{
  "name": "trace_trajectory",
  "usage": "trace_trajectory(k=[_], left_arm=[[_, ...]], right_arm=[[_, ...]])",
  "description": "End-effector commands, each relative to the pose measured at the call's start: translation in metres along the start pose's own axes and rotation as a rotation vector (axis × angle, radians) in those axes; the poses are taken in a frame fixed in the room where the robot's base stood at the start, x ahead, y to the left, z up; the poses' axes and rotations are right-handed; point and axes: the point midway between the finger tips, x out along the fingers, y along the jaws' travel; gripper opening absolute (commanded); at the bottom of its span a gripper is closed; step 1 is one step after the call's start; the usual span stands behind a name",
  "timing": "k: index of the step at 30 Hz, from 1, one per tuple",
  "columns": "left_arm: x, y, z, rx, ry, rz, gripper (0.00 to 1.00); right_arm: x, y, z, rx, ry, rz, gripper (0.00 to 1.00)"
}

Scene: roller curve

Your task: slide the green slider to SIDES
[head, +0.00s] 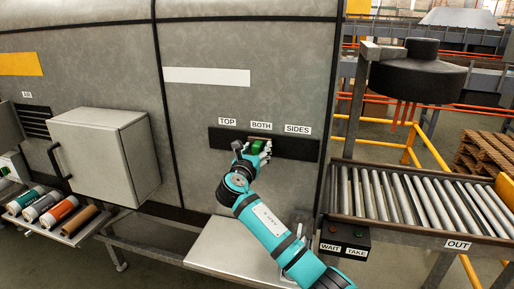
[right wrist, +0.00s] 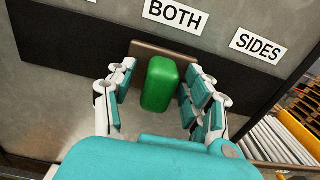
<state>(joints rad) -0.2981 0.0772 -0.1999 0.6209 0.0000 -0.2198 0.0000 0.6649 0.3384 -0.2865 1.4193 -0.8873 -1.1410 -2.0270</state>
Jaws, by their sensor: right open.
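The green slider (head: 257,146) sits on a dark horizontal strip (head: 295,146) on the grey machine panel, below the BOTH label (head: 261,126). The TOP label (head: 227,121) is to its left and the SIDES label (head: 297,129) to its right. In the right wrist view the green slider (right wrist: 160,84) stands between the fingers of my right gripper (right wrist: 158,90), which is open, with a gap visible on both sides. The SIDES label (right wrist: 258,46) shows at the upper right there. In the head view the gripper (head: 252,150) partly hides the slider. My left gripper is out of view.
A white cabinet (head: 95,155) with a black handle stands out from the panel at left. Several coloured rolls (head: 50,208) lie on a shelf at lower left. A roller conveyor (head: 420,195) and a WAIT/TAKE button box (head: 343,238) are at right. The strip right of the slider is clear.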

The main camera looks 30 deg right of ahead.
Motion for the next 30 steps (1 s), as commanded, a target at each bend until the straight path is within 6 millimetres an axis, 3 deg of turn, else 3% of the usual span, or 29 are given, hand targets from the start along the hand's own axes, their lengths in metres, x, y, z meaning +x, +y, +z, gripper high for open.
trace_trajectory(k=[8,21,30], left_arm=[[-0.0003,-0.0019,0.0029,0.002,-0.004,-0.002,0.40],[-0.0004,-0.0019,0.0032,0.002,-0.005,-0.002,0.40],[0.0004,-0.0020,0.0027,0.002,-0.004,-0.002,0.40]], right_arm=[[0.0021,-0.0001,-0.0004,0.000,0.000,0.000,0.52],[0.0016,0.0001,-0.0006,0.000,0.001,0.000,0.00],[0.0025,0.0013,-0.0012,0.000,0.001,0.000,0.00]])
